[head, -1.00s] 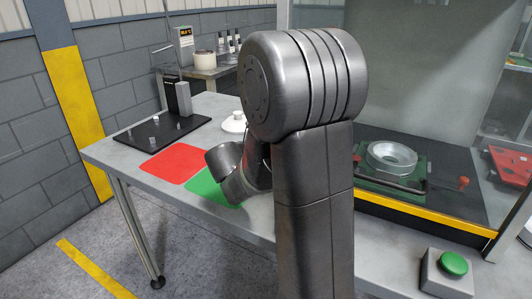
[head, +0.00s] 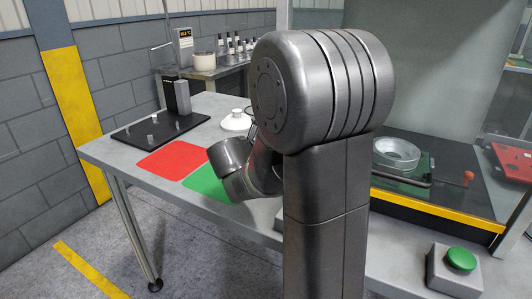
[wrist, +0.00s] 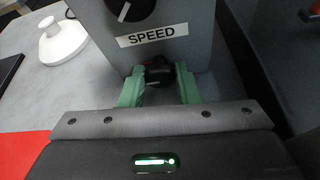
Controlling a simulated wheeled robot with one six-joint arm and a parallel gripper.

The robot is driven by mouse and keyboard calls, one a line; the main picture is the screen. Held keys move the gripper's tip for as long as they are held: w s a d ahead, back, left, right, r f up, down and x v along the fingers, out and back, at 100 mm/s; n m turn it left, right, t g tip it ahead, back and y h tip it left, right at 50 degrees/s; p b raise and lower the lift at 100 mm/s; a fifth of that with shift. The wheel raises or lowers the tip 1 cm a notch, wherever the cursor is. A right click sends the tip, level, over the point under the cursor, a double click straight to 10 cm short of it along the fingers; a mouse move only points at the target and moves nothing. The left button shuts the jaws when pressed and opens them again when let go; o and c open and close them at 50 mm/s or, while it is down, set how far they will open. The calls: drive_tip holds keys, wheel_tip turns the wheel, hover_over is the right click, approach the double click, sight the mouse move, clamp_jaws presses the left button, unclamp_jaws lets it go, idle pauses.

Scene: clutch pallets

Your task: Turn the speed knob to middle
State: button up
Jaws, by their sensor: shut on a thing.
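In the wrist view, the grey control box (wrist: 195,40) bears a white SPEED label (wrist: 152,35). A round black dial (wrist: 130,8) with a white pointer line is above the label, cut by the top edge. A dark knob (wrist: 158,72) sits just below the label. My gripper (wrist: 160,78) has its green fingers on both sides of this lower knob and is shut on it. The fingers and shadow hide part of the knob, so its pointer setting is hard to read. In the head view my arm hides the box and gripper.
A white domed object (head: 236,122) stands near the red mat (head: 172,160) and green mat (head: 206,184) on the table. A black board (head: 158,131) lies at left. At right are a metal ring (head: 396,153) in a bay and a green push button (head: 461,259).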

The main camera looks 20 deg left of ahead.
drive_tip(key=o, duration=0.9)
drive_tip(key=shift+o, duration=0.2)
drive_tip(key=shift+s, duration=0.15)
drive_tip(key=p+v, duration=0.2)
drive_tip(key=v, duration=1.1)
drive_tip(key=shift+s+r+p, duration=0.15)
drive_tip(key=shift+s+p, duration=0.1)
drive_tip(key=shift+p, duration=0.1)
